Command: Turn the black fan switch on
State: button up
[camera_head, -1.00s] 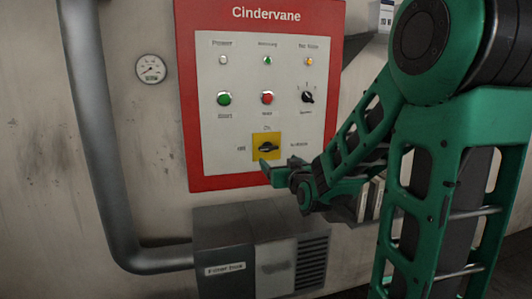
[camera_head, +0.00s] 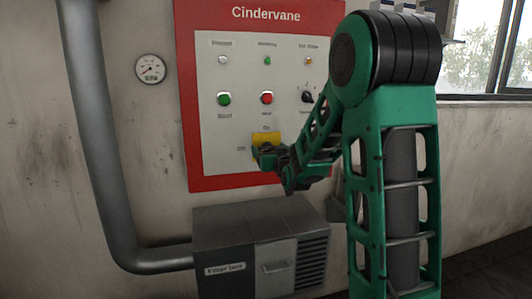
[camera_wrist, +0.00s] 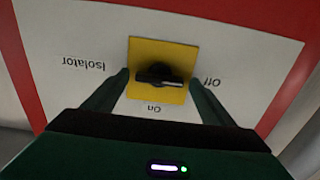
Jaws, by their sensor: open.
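A black rotary handle (camera_wrist: 160,75) sits on a yellow plate (camera_wrist: 160,52) labelled "Isolator", with "On" and "Off" beside it. In the wrist view these labels are upside down and the handle lies across the picture. The plate also shows in the head view (camera_head: 266,139), its handle hidden by my gripper (camera_head: 264,152). My gripper (camera_wrist: 160,79) is open, its fingers on either side of the plate, apart from the handle. Another black knob (camera_head: 308,97) is higher on the panel at right; its label is unreadable. I see no readable "fan" label.
The red-framed Cindervane panel (camera_head: 187,120) has a green button (camera_head: 223,99), a red button (camera_head: 266,98) and small lamps above. A grey vented box (camera_head: 259,215) juts out below. A pipe (camera_head: 97,130) and a gauge (camera_head: 150,69) are at left.

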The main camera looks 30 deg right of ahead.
jog(key=c, duration=1.1)
jog(key=shift+o, duration=0.2)
jog(key=shift+a, duration=0.1)
jog(key=shift+w, duration=0.1)
